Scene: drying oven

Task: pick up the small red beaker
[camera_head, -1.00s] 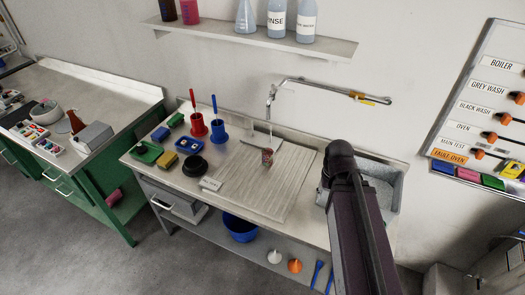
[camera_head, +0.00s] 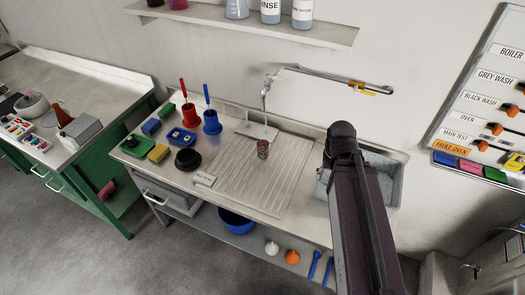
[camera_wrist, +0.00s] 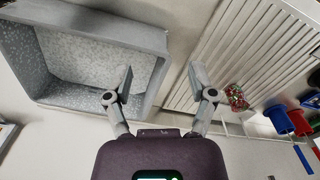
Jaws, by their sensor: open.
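The small red beaker (camera_head: 262,150) stands on the ribbed draining board (camera_head: 250,185) of the sink bench, below the tap. It looks like clear glass with red on it. In the wrist view the beaker (camera_wrist: 236,97) is just right of my gripper (camera_wrist: 158,78), outside the fingers. My gripper is open and empty, its two fingers apart over the edge between the sink basin and the draining board. In the head view my arm hides the fingers.
The grey sink basin (camera_head: 378,175) lies right of the draining board. Red (camera_head: 192,108) and blue (camera_head: 211,122) holders stand at the bench's back left. A black round dish (camera_head: 188,160) and several sponges lie left. The tap (camera_head: 264,100) rises behind the beaker.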

